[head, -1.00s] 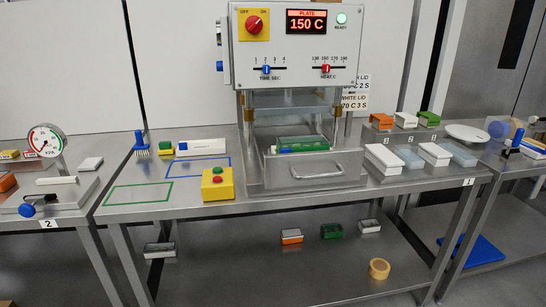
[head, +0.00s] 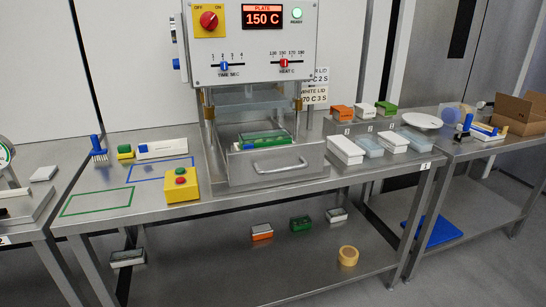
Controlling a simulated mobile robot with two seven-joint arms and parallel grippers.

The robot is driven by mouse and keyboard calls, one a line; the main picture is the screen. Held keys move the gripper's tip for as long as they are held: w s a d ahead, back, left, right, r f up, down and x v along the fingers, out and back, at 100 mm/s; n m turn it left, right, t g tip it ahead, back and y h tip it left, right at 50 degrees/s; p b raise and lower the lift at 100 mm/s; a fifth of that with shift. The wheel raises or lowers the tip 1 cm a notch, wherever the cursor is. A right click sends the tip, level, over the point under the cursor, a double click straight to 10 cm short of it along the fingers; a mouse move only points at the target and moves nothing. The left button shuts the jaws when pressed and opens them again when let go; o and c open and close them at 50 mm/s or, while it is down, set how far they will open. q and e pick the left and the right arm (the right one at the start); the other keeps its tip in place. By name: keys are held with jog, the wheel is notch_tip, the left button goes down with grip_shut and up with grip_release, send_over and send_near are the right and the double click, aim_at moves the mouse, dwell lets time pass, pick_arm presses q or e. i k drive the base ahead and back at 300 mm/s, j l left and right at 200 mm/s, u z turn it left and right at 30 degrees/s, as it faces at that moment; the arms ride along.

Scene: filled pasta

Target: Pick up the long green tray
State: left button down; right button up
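A long green tray (head: 265,137) lies in the open metal drawer (head: 275,168) at the foot of the heated press, in the middle of the head view. A blue and white piece shows at its front left end. A shorter green tray (head: 301,223) sits on the lower shelf, between an orange one (head: 262,232) and a whitish one (head: 337,215). Neither of my grippers is in view.
The press (head: 253,40) reads 150 C. A yellow button box (head: 182,184) stands left of the drawer. White and clear boxes (head: 345,149) line its right. A green outline (head: 97,203) on the bench is empty. A tape roll (head: 348,256) lies on the lower shelf.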

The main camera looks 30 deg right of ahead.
aim_at(282, 135)
jog(key=i+l+z, duration=0.25)
jog(key=i+l, duration=0.6)
